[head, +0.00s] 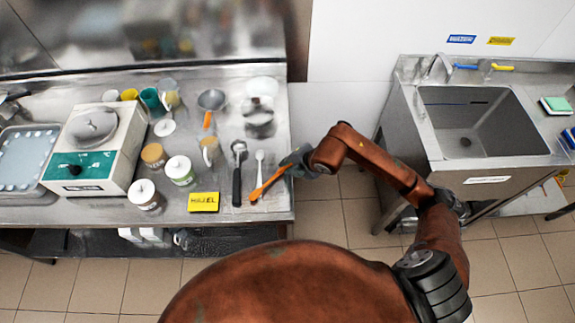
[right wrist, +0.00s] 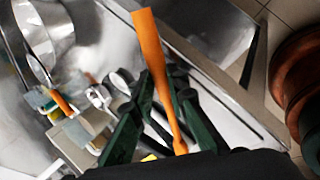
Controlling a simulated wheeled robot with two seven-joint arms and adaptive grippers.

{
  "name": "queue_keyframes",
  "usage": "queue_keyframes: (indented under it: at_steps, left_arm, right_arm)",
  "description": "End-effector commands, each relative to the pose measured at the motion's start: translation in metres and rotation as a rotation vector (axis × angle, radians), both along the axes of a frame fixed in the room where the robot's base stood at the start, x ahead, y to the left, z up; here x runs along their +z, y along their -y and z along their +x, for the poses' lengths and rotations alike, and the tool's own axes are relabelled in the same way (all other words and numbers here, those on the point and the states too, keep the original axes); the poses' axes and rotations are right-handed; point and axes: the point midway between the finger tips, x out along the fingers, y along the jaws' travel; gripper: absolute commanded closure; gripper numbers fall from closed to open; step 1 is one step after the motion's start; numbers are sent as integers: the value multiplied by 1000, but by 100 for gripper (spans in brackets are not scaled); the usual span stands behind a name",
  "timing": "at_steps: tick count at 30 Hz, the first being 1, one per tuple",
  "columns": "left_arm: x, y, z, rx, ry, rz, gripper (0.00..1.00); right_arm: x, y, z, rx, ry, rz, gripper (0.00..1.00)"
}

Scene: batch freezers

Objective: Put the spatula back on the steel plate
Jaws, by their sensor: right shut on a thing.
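The orange spatula (head: 266,185) is in my right gripper (head: 290,164), at the right edge of the steel counter (head: 225,225) in the head view. It slants down-left from the fingers, over the counter; I cannot tell whether its end touches the steel. In the right wrist view the spatula (right wrist: 150,50) stands out between the dark green fingers (right wrist: 163,100), which are shut on it. I cannot make out a separate steel plate apart from the steel counter top. My left gripper is not in view.
A black-handled tool (head: 237,175) and a white spoon (head: 259,168) lie left of the spatula. A sink (head: 470,120) is at the right, across a floor gap.

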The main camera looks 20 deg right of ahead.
Motion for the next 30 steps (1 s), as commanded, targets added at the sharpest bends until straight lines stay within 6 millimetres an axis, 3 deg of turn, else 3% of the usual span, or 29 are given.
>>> queue_keyframes:
  at_steps: [8, 17, 21, 30]
  left_arm:
    - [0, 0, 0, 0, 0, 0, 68]
    - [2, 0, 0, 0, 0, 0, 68]
    - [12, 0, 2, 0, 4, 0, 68]
    - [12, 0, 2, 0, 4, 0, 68]
  right_arm:
    - [1, 0, 0, 0, 0, 0, 68]
    - [3, 0, 0, 0, 1, 0, 68]
    - [19, 0, 0, 1, 4, 0, 68]
    - [68, 18, -31, 1, 4, -1, 68]
